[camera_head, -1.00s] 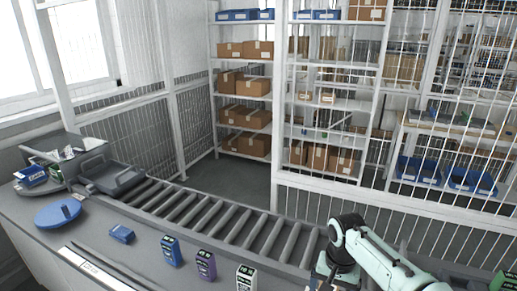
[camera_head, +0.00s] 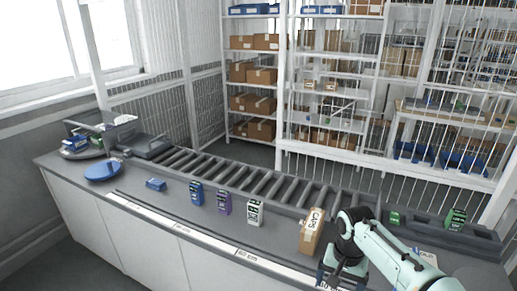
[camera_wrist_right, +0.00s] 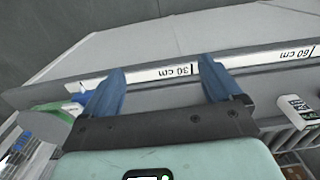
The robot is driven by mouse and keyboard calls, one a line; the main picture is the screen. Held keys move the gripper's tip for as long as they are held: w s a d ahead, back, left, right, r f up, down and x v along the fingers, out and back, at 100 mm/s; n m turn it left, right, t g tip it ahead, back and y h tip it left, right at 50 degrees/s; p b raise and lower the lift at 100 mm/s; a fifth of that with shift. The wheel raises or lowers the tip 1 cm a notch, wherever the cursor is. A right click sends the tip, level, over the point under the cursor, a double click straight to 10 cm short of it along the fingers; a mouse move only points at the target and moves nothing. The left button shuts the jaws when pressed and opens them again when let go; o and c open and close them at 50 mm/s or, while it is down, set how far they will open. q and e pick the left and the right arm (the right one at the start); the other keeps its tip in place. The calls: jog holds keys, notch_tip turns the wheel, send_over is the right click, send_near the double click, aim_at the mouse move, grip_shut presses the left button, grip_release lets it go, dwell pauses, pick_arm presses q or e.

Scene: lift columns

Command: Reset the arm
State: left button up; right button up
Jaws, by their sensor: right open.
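My right arm (camera_head: 385,250) comes in from the lower right in the head view, pale green with dark joints. Its gripper (camera_head: 342,277) hangs low by the front edge of the counter (camera_head: 175,212). In the right wrist view the two blue fingers of the gripper (camera_wrist_right: 160,82) are spread wide with nothing between them. Beyond them lies a white measuring strip (camera_wrist_right: 140,76) marked 30 cm and 60 cm. My left arm is not in view.
A tall cardboard box (camera_head: 311,232) stands just left of my right arm. White (camera_head: 255,212), purple (camera_head: 224,202) and blue (camera_head: 196,192) boxes stand further left. A roller conveyor (camera_head: 250,180) runs behind them. A green box (camera_head: 455,219) stands at the right.

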jog(key=s+a+f+n+g+y, duration=0.1)
jog(key=s+a+f, duration=0.15)
jog(key=f, duration=1.15)
jog(key=s+a+f+n+y, duration=0.15)
jog(key=s+f, duration=0.25)
jog(key=f, duration=1.1)
jog(key=s+a+f, duration=0.1)
jog(key=s+f, duration=0.3)
jog(key=s, duration=0.3)
jog(key=s+a+f+m+y, duration=0.1)
jog(key=s+f, duration=0.3)
jog(key=s, duration=0.4)
jog(key=s+a+f, duration=0.2)
jog(key=s+f, duration=0.2)
jog(key=s, duration=0.3)
jog(key=shift+s, duration=0.2)
